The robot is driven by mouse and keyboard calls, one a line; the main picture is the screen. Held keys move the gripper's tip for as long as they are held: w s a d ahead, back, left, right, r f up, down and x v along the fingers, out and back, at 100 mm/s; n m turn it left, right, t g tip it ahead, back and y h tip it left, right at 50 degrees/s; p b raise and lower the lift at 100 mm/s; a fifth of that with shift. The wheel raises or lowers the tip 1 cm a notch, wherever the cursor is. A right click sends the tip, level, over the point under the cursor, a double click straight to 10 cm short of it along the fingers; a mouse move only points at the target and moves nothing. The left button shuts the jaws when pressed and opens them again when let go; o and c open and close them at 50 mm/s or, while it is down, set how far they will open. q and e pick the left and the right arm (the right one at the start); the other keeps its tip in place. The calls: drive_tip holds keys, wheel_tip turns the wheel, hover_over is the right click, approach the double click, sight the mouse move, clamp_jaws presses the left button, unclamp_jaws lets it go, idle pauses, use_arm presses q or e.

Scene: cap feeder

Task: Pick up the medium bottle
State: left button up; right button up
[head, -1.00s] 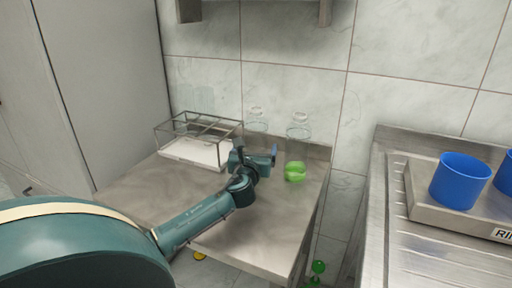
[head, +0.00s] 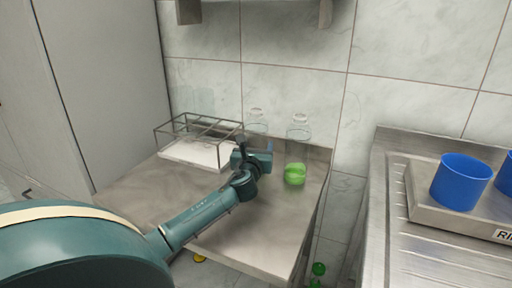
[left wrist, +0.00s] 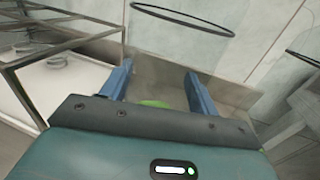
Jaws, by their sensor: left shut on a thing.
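Two clear bottles stand near the wall in the head view. The left one, which I take as the medium bottle (head: 256,118), is partly hidden behind my left gripper (head: 256,148). The right bottle (head: 299,132) has green contents low down and stands apart from the gripper. In the left wrist view, my left gripper (left wrist: 160,86) has its two blue fingers on either side of the medium bottle (left wrist: 178,50), whose dark rim shows above. Some green shows low between the fingers. The gripper is shut on this bottle. My right gripper is not in view.
A framed rack with a white base (head: 190,153) stands left of the gripper on the metal table (head: 270,225). The table's front is clear. At right, a steel drainboard (head: 420,250) holds a tray with blue cups (head: 461,182). A shelf hangs above.

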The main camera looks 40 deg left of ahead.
sight(257, 116)
use_arm(q)
drive_tip(key=shift+r, duration=0.15)
